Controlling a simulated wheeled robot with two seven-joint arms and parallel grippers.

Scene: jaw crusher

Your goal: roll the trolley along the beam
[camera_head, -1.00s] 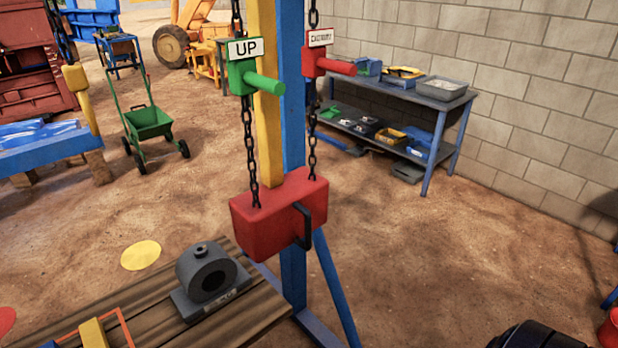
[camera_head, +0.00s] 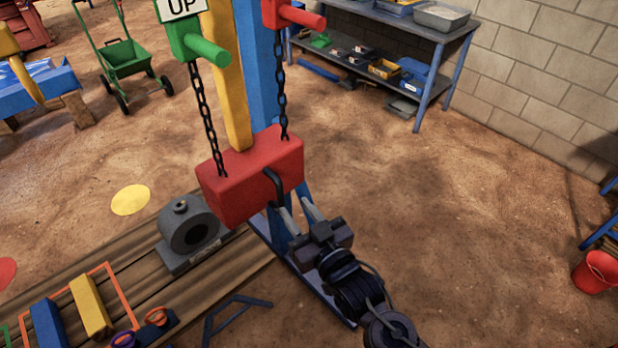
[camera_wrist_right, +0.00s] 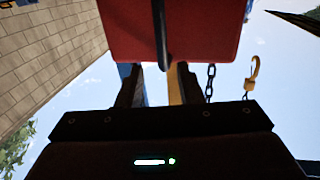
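A red block (camera_head: 252,175) with a black handle (camera_head: 272,187) on its front hangs in front of a yellow and blue post. Chains run up from it past a green UP handle (camera_head: 192,45) and a red handle (camera_head: 290,14). My right gripper (camera_head: 297,212) is open and empty just below and in front of the black handle. In the right wrist view its two fingers (camera_wrist_right: 158,84) are spread, with the black handle (camera_wrist_right: 162,35) lined up between them. I see no beam, and I cannot tell whether the red block is the trolley. My left gripper is out of view.
A grey bearing housing (camera_head: 189,235) sits on a wooden bench (camera_head: 240,262) left of the block. Yellow and blue bars lie at the lower left. A blue shelf table (camera_head: 428,95) stands by the wall. A yellow hook (camera_wrist_right: 252,75) shows in the wrist view.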

